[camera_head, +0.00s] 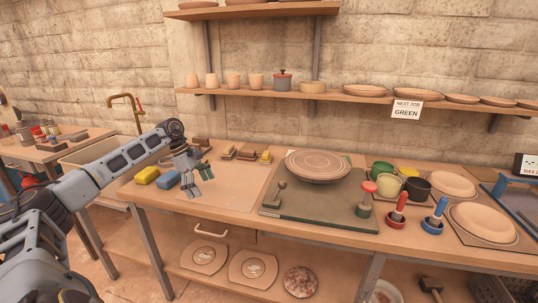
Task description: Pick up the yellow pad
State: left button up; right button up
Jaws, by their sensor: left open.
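The yellow pad (146,175) lies on the left end of the wooden workbench. A blue pad (168,180) lies close beside it on the right. My left gripper (198,192) is open and empty, pointing down over the pale board to the right of both pads. It is apart from the yellow pad, with the blue pad between them. The yellow pad's top is uncovered in this view. My right gripper is not clearly seen.
Small brown blocks (240,152) sit behind the gripper. A round plate (318,165) stands on a dark green board (320,205) in the bench's middle. Bowls (389,186) and red and blue stampers (434,218) stand to the right. The pale board (235,190) has free room.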

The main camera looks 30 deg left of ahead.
aim_at(267, 159)
jog(key=i+j, duration=0.2)
jog(key=i, duration=0.2)
jog(key=i+j, duration=0.15)
jog(key=i, duration=0.25)
jog(key=i+j, duration=0.2)
jog(key=i, duration=0.2)
